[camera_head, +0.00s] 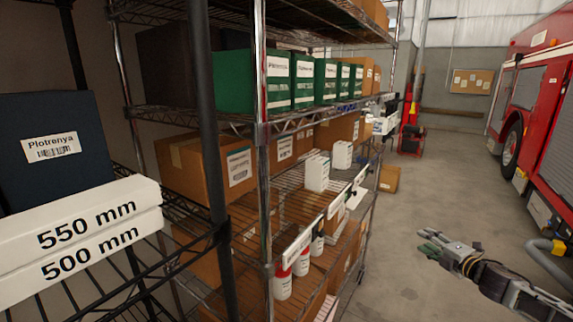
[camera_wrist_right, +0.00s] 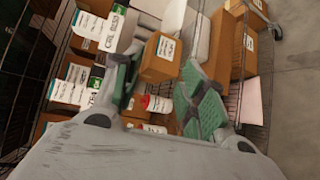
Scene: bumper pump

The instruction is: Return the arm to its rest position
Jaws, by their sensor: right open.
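My right gripper (camera_head: 432,246) is at the lower right of the head view, out over the bare floor and apart from the shelf rack. Its green-padded fingers also show in the right wrist view (camera_wrist_right: 165,95). They are spread apart with nothing held between them, and shelf goods show beyond the gap. The right arm comes in from the lower right edge. My left gripper is not seen in the head view.
A wire shelf rack (camera_head: 262,130) with boxes and red-and-white bottles (camera_head: 282,284) fills the left and middle. A cardboard box (camera_head: 389,179) stands on the floor behind. A red truck (camera_head: 545,100) is at the right.

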